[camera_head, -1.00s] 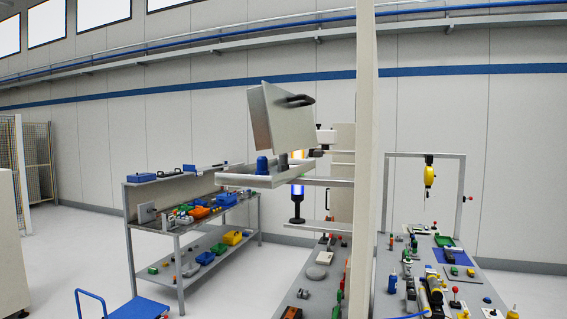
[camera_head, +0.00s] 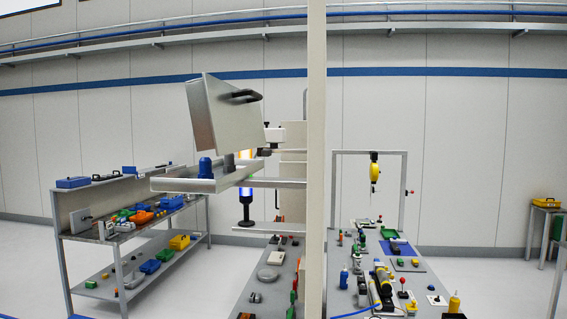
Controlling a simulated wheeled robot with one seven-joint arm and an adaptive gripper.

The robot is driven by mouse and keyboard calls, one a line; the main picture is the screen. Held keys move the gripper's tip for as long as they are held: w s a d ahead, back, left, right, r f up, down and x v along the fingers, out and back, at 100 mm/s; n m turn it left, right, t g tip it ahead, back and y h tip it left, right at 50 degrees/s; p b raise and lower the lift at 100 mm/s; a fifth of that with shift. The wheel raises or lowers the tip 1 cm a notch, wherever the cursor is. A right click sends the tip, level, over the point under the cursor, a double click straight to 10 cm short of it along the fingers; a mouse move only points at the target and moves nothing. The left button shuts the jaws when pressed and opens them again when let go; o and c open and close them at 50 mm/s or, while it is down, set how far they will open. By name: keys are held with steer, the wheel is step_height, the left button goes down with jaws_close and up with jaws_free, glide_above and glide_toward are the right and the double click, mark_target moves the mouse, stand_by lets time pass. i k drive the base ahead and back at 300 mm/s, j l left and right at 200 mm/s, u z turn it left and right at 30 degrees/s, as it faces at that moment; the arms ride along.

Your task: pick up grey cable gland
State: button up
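My gripper is not in view. I cannot make out a grey cable gland for certain at this distance. Small grey parts (camera_head: 255,297) lie near the front of the left half of the grey workbench (camera_head: 240,313), too small to identify. A rounded grey piece (camera_head: 268,273) lies farther back on it. A raised metal tray (camera_head: 180,184) holds a blue part (camera_head: 206,168) and a grey upright part (camera_head: 229,163) beside a tilted metal panel with a black handle (camera_head: 225,115).
A pale vertical post (camera_head: 317,200) divides the view and hides part of the bench. A shelf unit (camera_head: 118,235) with coloured parts stands left. The right bench half (camera_head: 345,300) is cluttered under a frame with a yellow hanging device (camera_head: 374,170). Open floor (camera_head: 205,285) lies between.

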mark_target(229, 165)
steer(key=j+z, duration=0.3)
steer(key=z, duration=0.15)
steer(key=j+z, duration=0.7)
steer(key=z, duration=0.15)
steer(key=j+z, duration=0.3)
steer(key=z, duration=0.15)
steer(key=k+j+z, duration=0.15)
steer(key=z, duration=0.3)
steer(key=k+j, duration=0.05)
steer(key=j, duration=0.05)
